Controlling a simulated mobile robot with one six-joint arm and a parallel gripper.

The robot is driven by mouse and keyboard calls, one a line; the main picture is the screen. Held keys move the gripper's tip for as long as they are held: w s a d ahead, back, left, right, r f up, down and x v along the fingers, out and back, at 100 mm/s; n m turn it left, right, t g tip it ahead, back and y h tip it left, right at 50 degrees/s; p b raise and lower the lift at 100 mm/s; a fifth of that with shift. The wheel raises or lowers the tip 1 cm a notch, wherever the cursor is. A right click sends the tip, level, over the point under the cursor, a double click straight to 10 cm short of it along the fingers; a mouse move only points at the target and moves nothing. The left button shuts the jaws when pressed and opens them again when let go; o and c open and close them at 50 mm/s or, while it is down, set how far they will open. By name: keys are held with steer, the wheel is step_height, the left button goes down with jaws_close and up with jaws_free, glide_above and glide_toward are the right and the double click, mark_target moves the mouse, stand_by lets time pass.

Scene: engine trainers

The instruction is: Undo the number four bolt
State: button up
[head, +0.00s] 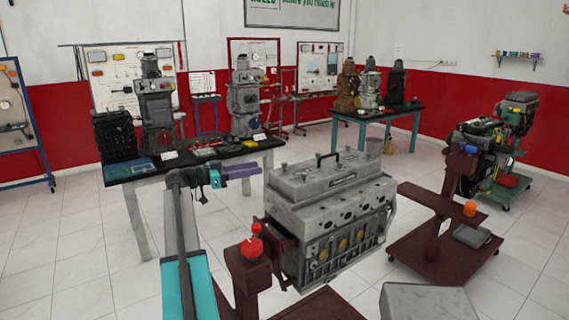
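A grey engine block (335,220) with a flat head and a dark handle on top is held on a dark red stand (248,275) in the middle of the head view. Small fittings and round holes show on its top and near side. No number is readable, so I cannot tell which bolt is number four. My arm rises at the left of the engine, and its end, my gripper (215,179), is left of and apart from the engine.
A dark-topped table (190,160) with upright engines stands behind my arm. Another engine table (375,115) is further back. A dark red stand (435,235) is to the right, with a colourful engine (485,150) behind it. A grey box top (430,303) is at the front. Tiled floor is open at left.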

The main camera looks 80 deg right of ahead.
mark_target(284, 163)
steer(key=p+x, duration=0.4)
steer(key=x, duration=0.8)
steer(key=shift+s+d, duration=0.2)
steer(key=shift+s, duration=0.05)
jaws_close()
steer(key=shift+d, duration=0.2)
steer(key=shift+a, duration=0.2)
